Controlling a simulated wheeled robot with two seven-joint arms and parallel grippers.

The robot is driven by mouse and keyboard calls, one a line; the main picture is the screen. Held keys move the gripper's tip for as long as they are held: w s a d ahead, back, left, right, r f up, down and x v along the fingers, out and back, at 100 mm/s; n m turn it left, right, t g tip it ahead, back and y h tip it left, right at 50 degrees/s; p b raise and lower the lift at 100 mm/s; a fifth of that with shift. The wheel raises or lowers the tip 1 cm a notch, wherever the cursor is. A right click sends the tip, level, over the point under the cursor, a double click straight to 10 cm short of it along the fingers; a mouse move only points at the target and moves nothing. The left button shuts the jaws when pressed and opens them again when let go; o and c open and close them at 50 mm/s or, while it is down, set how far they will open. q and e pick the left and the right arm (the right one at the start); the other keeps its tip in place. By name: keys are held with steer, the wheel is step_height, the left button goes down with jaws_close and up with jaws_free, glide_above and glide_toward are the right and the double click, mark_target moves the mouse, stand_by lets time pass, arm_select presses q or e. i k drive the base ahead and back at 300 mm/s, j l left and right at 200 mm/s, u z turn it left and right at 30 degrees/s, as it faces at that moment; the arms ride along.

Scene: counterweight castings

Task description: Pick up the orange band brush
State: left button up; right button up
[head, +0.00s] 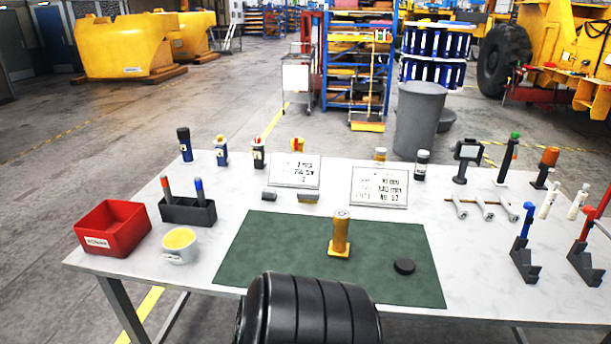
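I cannot tell for sure which item is the orange band brush. A slim tool with an orange-red upper end (167,188) stands in a black caddy (190,213) on the left of the table, beside a blue-topped one (199,190). At the right, an orange-topped item (546,166) leans in a dark holder. Two pale slim tools (548,201) (577,203) stand near it; any bands on them are too small to read. Neither of my grippers is in view.
A red bin (112,227) and a mug (180,246) stand left. Blue (525,240) and red (586,245) tools in stands occupy the right.

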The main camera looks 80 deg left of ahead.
mark_target(163, 178)
steer(key=u, duration=3.65)
steer(key=i+j+z, duration=0.1)
steer(key=j, duration=0.25)
steer(key=i, duration=0.1)
